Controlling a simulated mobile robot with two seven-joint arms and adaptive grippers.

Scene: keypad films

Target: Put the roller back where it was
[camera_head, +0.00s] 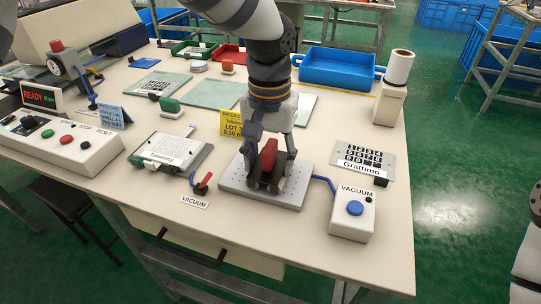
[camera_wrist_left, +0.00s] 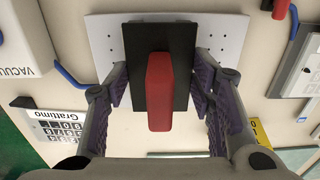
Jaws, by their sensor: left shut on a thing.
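My left gripper (camera_head: 268,172) reaches down over a pale perforated plate (camera_head: 235,180) at the front of the table. It is shut on the roller (camera_head: 269,156), which has a red handle and a black lower part. In the left wrist view the red handle (camera_wrist_left: 159,90) lies between the two fingers (camera_wrist_left: 160,92), above a black rectangular part. The black part is over the plate (camera_wrist_left: 222,40); whether it touches the plate I cannot tell. My right gripper is out of view.
A vacuum box (camera_head: 353,214) with a blue button stands right of the plate, joined by a blue hose. A red lever (camera_head: 204,182) is to the left. A keypad panel (camera_head: 363,158), a white roll on a stand (camera_head: 399,68) and a blue tray (camera_head: 337,68) lie beyond.

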